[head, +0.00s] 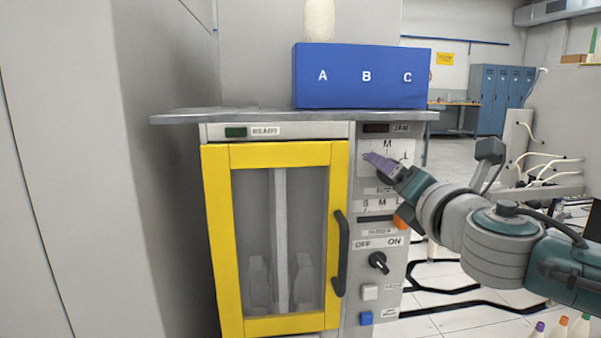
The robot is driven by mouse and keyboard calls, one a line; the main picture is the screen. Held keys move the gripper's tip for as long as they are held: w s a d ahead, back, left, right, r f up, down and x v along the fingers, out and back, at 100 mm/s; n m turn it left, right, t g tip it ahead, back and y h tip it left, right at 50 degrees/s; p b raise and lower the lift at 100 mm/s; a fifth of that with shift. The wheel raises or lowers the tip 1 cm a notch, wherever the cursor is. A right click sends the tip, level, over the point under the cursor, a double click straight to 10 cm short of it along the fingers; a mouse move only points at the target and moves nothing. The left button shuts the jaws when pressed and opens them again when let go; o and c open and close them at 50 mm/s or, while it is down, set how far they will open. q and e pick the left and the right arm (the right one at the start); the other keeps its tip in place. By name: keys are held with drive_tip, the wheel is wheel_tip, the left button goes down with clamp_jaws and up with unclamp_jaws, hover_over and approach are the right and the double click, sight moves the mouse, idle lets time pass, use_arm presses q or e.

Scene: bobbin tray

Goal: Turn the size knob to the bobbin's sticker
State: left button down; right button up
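The size knob (384,179) is a dark knob on the machine's upper right panel, under an "M" mark with part of an "S" to its left. My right gripper (378,163) is at the knob, its purple fingertips in front of it and covering much of it. I cannot tell whether the fingers grip the knob, or where its pointer stands. A pale bobbin (319,20) stands upright at or behind the blue box marked A, B, C (345,88); its top is cut off and no sticker shows on it. My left gripper is not in view.
Below the knob are an "S M L" label (381,204), a slot, an OFF/ON switch (378,262), and white and blue buttons (366,318). A yellow-framed door (213,240) with a dark handle (341,253) is shut. Bobbins with coloured tips (560,330) show at bottom right.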

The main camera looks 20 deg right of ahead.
clamp_jaws()
idle(0.4)
drive_tip(key=shift+m, duration=0.4)
drive_tip(key=shift+r+m+p, duration=0.15)
drive_tip(key=shift+m+p, duration=0.15)
drive_tip(key=shift+m, duration=11.2)
